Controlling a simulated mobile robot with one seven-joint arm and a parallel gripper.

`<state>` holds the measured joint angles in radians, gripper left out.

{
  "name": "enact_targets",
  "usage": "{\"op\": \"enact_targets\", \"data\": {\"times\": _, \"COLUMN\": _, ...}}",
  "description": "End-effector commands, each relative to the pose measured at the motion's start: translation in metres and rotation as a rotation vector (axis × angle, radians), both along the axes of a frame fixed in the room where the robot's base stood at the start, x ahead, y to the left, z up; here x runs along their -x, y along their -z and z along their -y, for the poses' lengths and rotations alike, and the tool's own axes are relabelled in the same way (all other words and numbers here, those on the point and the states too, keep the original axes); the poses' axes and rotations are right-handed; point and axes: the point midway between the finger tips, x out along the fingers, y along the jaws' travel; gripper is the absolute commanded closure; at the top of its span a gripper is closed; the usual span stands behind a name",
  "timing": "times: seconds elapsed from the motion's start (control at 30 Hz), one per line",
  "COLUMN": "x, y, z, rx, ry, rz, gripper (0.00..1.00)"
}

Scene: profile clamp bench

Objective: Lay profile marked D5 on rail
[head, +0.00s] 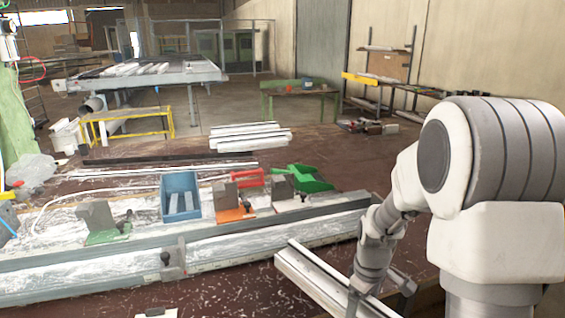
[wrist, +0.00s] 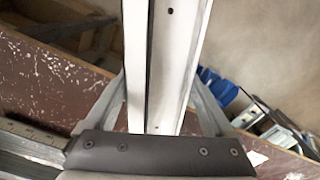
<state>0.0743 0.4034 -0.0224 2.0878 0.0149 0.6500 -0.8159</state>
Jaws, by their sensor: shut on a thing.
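A long white profile (head: 318,276) slants from just in front of the rail towards the lower right in the head view. My gripper (head: 362,285) is shut on it, at the front right of the bench. In the wrist view the profile (wrist: 172,60) runs between both fingers of my gripper (wrist: 162,100), with small dark holes along it. I can read no D5 mark. The long grey rail (head: 225,243) lies across the bench, left of my gripper. The profile is apart from the rail's top; whether it touches anything beneath is hidden.
Clamp blocks on green (head: 100,222) and orange (head: 232,203) bases stand along the rail, with a blue bin (head: 180,196) between them. A grey clamp (head: 173,260) sits at the rail's front. More white profiles (head: 245,137) are stacked farther back.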

Motion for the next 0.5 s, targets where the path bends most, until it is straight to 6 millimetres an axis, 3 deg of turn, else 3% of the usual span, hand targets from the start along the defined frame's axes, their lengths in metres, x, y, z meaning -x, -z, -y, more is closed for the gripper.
{"op": "enact_targets", "data": {"times": 0.3, "x": -0.008, "y": 0.016, "z": -0.024, "rx": 0.0, "ry": 0.422, "rz": 0.001, "gripper": 1.0}}
{"op": "enact_targets", "data": {"times": 0.5, "x": -0.011, "y": 0.024, "z": -0.034, "rx": 0.0, "ry": 0.616, "rz": 0.001, "gripper": 1.0}}
